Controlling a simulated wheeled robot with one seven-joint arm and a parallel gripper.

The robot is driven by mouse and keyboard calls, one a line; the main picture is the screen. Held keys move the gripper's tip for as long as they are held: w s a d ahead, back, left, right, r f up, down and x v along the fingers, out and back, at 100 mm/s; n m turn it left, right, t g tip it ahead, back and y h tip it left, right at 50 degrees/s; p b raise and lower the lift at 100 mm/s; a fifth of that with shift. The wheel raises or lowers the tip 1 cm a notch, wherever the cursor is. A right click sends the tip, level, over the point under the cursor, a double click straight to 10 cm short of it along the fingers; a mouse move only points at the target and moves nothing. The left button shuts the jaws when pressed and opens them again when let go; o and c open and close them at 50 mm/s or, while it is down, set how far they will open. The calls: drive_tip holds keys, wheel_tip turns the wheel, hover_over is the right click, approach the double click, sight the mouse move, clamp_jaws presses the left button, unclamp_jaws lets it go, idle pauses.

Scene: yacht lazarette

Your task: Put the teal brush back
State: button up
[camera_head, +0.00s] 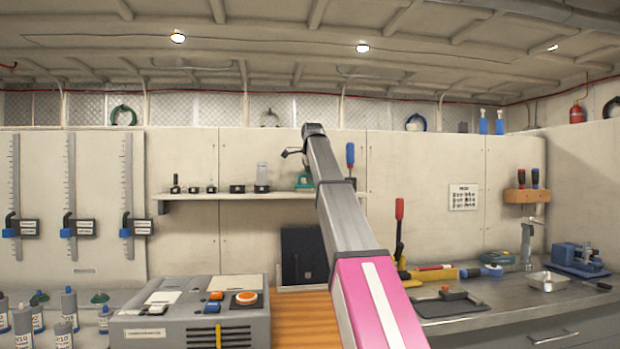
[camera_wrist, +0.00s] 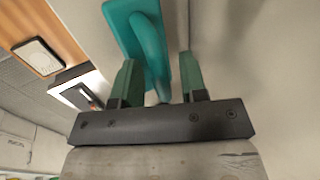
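The teal brush (camera_wrist: 130,28) shows close up in the wrist view, with a flat block and a looped handle. My gripper (camera_wrist: 158,78) has its two green fingers apart, one on each side of the handle. A gap shows between the handle and the right finger; contact on the left cannot be made out. In the head view a teal piece of the brush (camera_head: 303,184) shows at the right part of the wall shelf (camera_head: 235,197), partly hidden by my arm. My gripper's fingers cannot be made out there.
Several small dark-based tools (camera_head: 237,188) stand along the shelf left of the brush. A blue-handled tool (camera_head: 350,155) stands just right of my arm. A grey control box (camera_head: 190,315) sits below on the left; a workbench (camera_head: 480,312) with tools is on the right.

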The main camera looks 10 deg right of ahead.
drive_tip(key=shift+r, duration=0.15)
drive_tip(key=v, duration=1.2)
